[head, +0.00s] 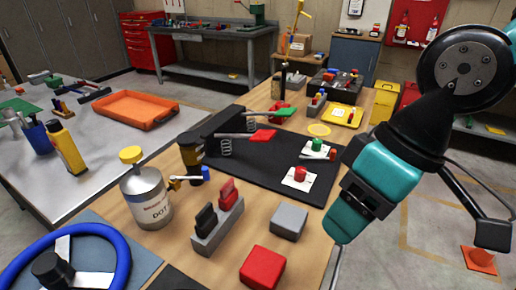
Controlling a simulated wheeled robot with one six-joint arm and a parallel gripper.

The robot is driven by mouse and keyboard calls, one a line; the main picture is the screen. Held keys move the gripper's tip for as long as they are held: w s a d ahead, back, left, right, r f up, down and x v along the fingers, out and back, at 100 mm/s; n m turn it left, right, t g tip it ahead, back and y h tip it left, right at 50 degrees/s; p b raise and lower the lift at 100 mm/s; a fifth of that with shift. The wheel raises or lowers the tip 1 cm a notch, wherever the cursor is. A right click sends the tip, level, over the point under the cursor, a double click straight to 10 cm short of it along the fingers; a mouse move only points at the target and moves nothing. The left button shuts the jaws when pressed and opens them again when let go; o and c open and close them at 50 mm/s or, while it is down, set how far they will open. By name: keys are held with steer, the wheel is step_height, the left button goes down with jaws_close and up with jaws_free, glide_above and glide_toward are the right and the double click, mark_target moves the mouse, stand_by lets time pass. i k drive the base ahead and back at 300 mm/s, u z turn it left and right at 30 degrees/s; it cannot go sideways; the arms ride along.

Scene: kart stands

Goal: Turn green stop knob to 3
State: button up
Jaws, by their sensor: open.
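The green knob (317,145) sits on a white plate on the black panel (255,162) on the wooden bench. Its scale marks are too small to read, so I cannot tell its setting. A red knob (300,174) stands on a second white plate nearer to me. A short grey bar with a red end (332,154) shows beside the green knob. My gripper (342,225), teal and black, hangs at the right, in front of and to the right of both knobs, apart from them. It is open; its jaws show edge-on and nothing is seen in them.
Two sprung levers with red (263,136) and green (282,113) ends rise behind the knobs. Nearer stand a bottle with a yellow cap (148,195), a grey rocker-switch box (217,232), a grey block (289,221) and a red block (262,267). A yellow tray (343,116) lies behind.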

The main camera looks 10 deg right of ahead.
mark_target(317, 143)
steer(key=u, duration=1)
steer(key=k, duration=0.65)
steer(key=z, duration=0.75)
steer(key=i, duration=0.85)
steer(key=u, duration=0.05)
